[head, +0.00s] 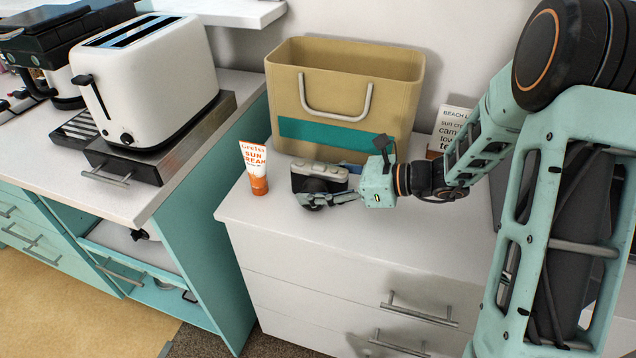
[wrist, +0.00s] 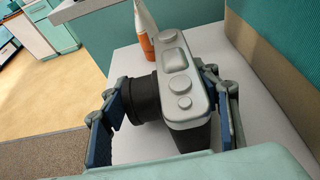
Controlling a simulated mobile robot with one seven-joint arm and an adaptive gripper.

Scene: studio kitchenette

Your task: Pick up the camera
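The camera (head: 319,178) is silver and black and stands upright on the white counter top (head: 262,212), in front of a tan basket. In the wrist view the camera (wrist: 181,75) fills the middle, with its black lens pointing left. My gripper (wrist: 168,112) is open, with one finger on the lens side and the other on the back side of the camera. Both fingers are very close to it; I cannot tell whether they touch. In the head view my gripper (head: 350,190) reaches in from the right, and one finger partly covers the lens.
The tan basket (head: 400,100) stands right behind the camera. An orange and white sun cream tube (head: 256,170) stands just left of it. A beach list card (head: 452,125) is behind my wrist. A toaster (head: 150,80) is on the left counter. The counter's front is clear.

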